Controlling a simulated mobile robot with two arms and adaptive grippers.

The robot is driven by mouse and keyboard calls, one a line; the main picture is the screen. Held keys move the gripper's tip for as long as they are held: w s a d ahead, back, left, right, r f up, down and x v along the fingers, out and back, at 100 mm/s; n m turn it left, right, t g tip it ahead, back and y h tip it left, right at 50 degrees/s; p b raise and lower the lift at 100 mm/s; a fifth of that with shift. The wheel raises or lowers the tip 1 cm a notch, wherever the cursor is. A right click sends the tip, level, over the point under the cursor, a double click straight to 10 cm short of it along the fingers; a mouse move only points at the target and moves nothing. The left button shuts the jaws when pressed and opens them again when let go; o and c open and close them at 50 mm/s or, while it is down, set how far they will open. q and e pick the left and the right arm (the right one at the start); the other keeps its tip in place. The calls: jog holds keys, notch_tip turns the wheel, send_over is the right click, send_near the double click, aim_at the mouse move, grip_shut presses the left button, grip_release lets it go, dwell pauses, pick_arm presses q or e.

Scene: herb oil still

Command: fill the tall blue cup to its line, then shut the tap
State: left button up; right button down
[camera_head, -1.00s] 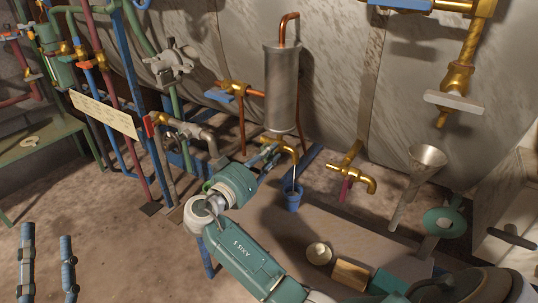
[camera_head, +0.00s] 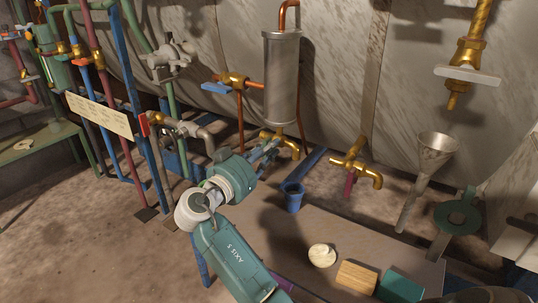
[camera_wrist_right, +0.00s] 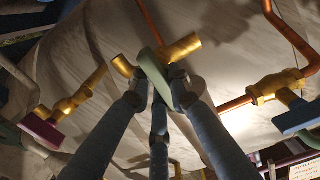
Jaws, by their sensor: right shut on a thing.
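The blue cup (camera_head: 293,197) stands upright on the low board, below the brass spout of the tap (camera_head: 294,149) under the steel cylinder. Its fill line and liquid level cannot be made out. No stream shows between spout and cup. My right gripper (camera_head: 272,152) is at this tap, left of the spout. In the right wrist view, its dark fingers (camera_wrist_right: 164,88) are shut on the tap's grey-green handle (camera_wrist_right: 156,72), in front of the brass body (camera_wrist_right: 183,47). My left gripper is not in view.
The board (camera_head: 290,232) also carries a pale round piece (camera_head: 321,255), a wooden block (camera_head: 356,276) and a teal block (camera_head: 401,287). A second brass tap (camera_head: 357,172) with a purple handle is right of the cup. A funnel (camera_head: 433,153) stands farther right.

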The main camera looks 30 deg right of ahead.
jog(key=c, duration=1.6)
grip_release()
jog(key=shift+a, duration=0.1)
jog(key=v, duration=0.7)
jog(key=shift+s+a, duration=0.1)
jog(key=shift+a, duration=0.1)
